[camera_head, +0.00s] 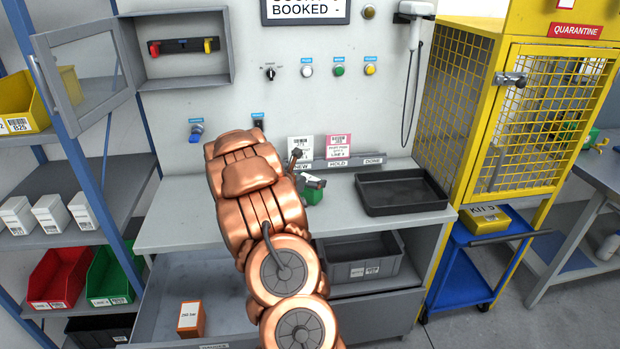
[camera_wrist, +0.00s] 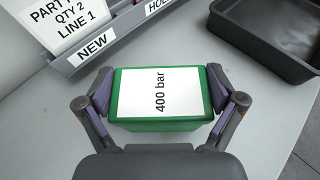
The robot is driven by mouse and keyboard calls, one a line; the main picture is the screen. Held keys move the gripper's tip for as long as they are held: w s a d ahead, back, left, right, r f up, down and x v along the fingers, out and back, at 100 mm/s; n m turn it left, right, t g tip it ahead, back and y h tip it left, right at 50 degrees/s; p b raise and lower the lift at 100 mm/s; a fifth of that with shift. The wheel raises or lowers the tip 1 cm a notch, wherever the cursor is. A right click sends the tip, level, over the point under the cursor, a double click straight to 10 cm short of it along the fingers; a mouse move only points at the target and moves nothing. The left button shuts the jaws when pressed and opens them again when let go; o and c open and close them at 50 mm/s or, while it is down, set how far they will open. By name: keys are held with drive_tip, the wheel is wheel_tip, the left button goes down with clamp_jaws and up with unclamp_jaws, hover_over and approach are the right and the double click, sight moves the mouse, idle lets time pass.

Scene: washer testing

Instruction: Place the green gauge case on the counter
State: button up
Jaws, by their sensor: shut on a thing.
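The green gauge case (camera_wrist: 160,97) has a white top label reading "400 bar". In the wrist view it sits between the two fingers of my gripper (camera_wrist: 160,106), which is shut on it. In the head view the green case (camera_head: 312,193) shows only in part beside my copper-coloured arm, over the grey counter (camera_head: 180,222). The counter surface (camera_wrist: 262,125) lies below and around the case in the wrist view. I cannot tell whether the case touches the counter. My arm hides much of the gripper (camera_head: 305,180) in the head view.
A black tray (camera_head: 402,208) lies on the counter at right. A card rack (camera_wrist: 95,45) marked NEW and HOLD stands behind the case. Below, an open drawer holds an orange box (camera_head: 191,319), and a grey bin (camera_head: 362,260) sits on a shelf. A yellow mesh cage (camera_head: 540,110) stands right.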

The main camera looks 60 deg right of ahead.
drive_tip(key=shift+f, duration=0.1)
drive_tip(key=o, duration=1)
drive_tip(key=shift+r, duration=0.2)
drive_tip(key=shift+w+a, duration=0.1)
drive_tip(key=shift+a, duration=0.3)
drive_tip(key=b+v, duration=0.2)
drive_tip(key=v, duration=0.9)
